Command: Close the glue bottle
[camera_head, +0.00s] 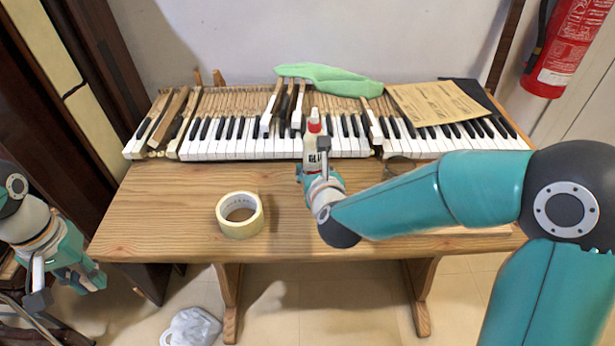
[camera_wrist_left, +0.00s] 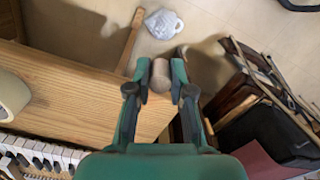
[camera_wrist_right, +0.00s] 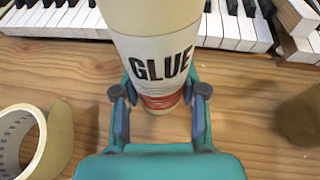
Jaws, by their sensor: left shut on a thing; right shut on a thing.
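The white glue bottle (camera_head: 311,149) stands upright at the piano keys' front edge in the head view, with a red tip (camera_head: 315,121) on top. In the right wrist view the bottle (camera_wrist_right: 155,65) shows its GLUE label and a red band; its top is out of frame. My right gripper (camera_head: 323,177) is shut around its lower part, also seen in the right wrist view (camera_wrist_right: 158,103). My left gripper (camera_head: 85,282) is off the table's left side, low down. In the left wrist view (camera_wrist_left: 160,88) it is shut on a small brownish rounded piece (camera_wrist_left: 160,75).
A tape roll (camera_head: 254,221) lies on the wooden table (camera_head: 160,215) left of the bottle. A brown cup-like object (camera_head: 396,166) stands to the right, partly behind my right arm. Piano keys (camera_head: 225,148), a green cloth (camera_head: 325,78) and cardboard (camera_head: 435,102) lie behind. The front left table is clear.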

